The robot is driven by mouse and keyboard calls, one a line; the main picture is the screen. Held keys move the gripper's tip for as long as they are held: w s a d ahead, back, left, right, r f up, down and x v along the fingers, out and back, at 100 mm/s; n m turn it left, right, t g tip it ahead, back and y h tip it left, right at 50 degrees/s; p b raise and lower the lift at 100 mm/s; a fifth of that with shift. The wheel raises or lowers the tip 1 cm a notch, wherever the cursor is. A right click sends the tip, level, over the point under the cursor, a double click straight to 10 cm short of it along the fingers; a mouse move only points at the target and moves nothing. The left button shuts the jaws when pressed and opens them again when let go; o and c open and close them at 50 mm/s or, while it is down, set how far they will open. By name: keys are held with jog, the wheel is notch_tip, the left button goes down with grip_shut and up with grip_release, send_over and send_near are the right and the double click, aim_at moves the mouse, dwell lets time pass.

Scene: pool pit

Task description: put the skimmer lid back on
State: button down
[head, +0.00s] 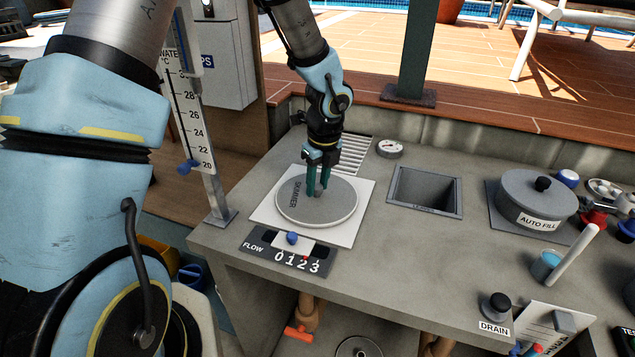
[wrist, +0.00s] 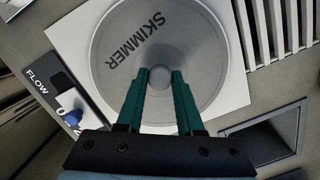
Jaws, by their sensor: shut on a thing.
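The skimmer lid (head: 335,209) is a round grey disc marked SKIMMER with a small knob (head: 317,194) in its middle. It lies over a white square plate (head: 262,213) on the grey counter and looks roughly level. I cannot tell whether it rests fully flush or sits slightly above the plate; whatever is under it is hidden. My gripper (head: 318,184) points down from above, its green fingers on either side of the knob and shut on it. The wrist view also shows the lid (wrist: 115,70), the knob (wrist: 160,76) and my gripper (wrist: 160,82) around the knob.
A flow slider (head: 287,252) sits just in front of the plate. A slatted grate (head: 354,154) lies behind it. A square recess (head: 424,190) is to the right, then the auto fill pot (head: 537,200). A thermometer post (head: 190,110) stands left. Bare counter lies between plate and recess.

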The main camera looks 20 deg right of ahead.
jog(key=shift+f, duration=0.1)
dwell(0.3)
jog(key=shift+c, duration=1.5)
grip_release()
jog(key=shift+r+p, duration=2.4)
jog(key=shift+r, duration=0.15)
jog(key=shift+r, duration=0.1)
jog(key=shift+r+p, duration=0.45)
jog(key=shift+r, duration=1.4)
